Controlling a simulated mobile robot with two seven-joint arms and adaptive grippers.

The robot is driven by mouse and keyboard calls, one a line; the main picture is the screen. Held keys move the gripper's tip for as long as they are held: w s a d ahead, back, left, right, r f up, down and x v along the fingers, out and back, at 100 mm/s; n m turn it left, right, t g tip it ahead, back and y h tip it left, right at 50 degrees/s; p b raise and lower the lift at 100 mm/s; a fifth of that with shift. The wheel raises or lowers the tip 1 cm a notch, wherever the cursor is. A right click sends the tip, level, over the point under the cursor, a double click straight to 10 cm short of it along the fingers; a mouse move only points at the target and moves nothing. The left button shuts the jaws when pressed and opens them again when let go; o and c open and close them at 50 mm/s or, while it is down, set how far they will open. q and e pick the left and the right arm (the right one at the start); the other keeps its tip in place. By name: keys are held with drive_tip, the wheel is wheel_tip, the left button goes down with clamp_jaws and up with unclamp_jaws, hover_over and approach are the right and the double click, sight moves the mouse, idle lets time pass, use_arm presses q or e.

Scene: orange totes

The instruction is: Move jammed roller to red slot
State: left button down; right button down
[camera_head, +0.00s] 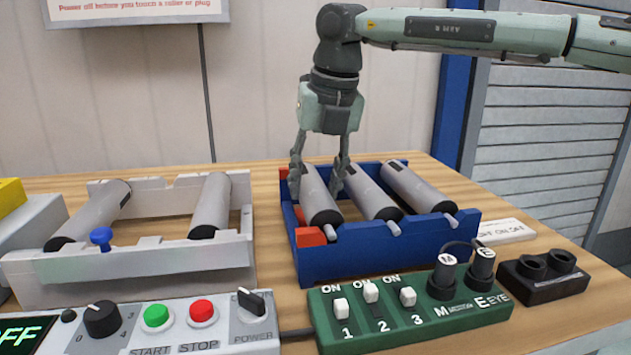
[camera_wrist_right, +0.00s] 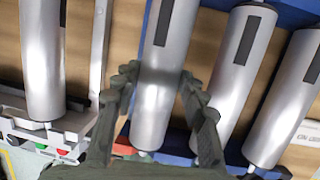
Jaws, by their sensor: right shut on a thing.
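The blue rack (camera_head: 385,258) has red slot marks (camera_head: 310,236) at its left end. My right gripper (camera_head: 318,176) has its fingers on both sides of the leftmost grey roller (camera_head: 320,208), shut on it at the red-marked slot. In the wrist view this roller (camera_wrist_right: 155,105) lies between the fingers (camera_wrist_right: 158,78). I cannot tell whether it is fully seated. Two more rollers, one in the middle (camera_head: 373,195) and one at the right (camera_head: 418,190), lie in the rack. The white frame (camera_head: 130,270) holds a roller at each end, with a wide gap between. My left gripper is out of view.
A control box (camera_head: 180,325) with knob, green and red buttons stands at front left. A green switch box (camera_head: 410,315) with two plugs stands before the rack, beside a black socket block (camera_head: 542,277). A blue knob (camera_head: 101,236) sits on the white frame.

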drive_tip(key=shift+f, duration=0.2)
drive_tip(key=c, duration=0.8)
unclamp_jaws()
drive_tip(key=v, duration=1.2)
drive_tip(key=shift+s, duration=0.1)
